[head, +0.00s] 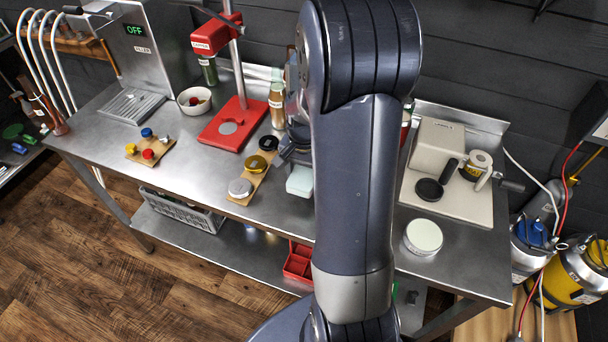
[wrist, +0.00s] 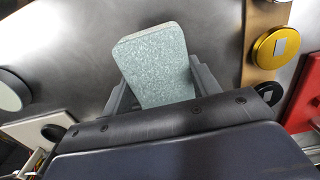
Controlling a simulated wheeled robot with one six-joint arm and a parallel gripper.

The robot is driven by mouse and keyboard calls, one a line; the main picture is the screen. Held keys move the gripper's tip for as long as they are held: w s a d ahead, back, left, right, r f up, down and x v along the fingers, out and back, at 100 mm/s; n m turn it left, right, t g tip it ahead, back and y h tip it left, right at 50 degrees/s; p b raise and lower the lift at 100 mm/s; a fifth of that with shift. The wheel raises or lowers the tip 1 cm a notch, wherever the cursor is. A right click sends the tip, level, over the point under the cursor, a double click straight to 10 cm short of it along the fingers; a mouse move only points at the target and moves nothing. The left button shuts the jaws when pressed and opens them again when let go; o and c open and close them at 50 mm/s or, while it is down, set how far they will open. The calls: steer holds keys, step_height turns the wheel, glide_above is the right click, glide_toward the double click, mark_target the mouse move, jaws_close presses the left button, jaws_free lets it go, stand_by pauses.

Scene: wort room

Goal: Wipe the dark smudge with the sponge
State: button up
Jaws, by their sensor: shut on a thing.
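The sponge is a pale teal, speckled block (head: 300,181) near the middle of the steel bench, just left of my forearm. In the wrist view the sponge (wrist: 157,62) fills the space between the two fingers. My gripper (wrist: 160,88) is shut on it, with a finger along each side. In the head view my gripper (head: 296,158) is partly hidden by my arm. I cannot tell whether the sponge touches the bench. I make out no dark smudge in either view; my arm and the sponge hide part of the bench top.
A wooden strip with black, gold (head: 256,164) and silver lids lies just left of the sponge. Behind it stand a red press (head: 232,125) and a bottle (head: 277,103). On the right are a beige machine (head: 440,147) and a pale round lid (head: 424,236). Bench front is clear.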

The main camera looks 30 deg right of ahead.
steer(key=shift+r+p, duration=0.75)
steer(key=shift+r, duration=0.55)
steer(key=shift+s+f, duration=0.1)
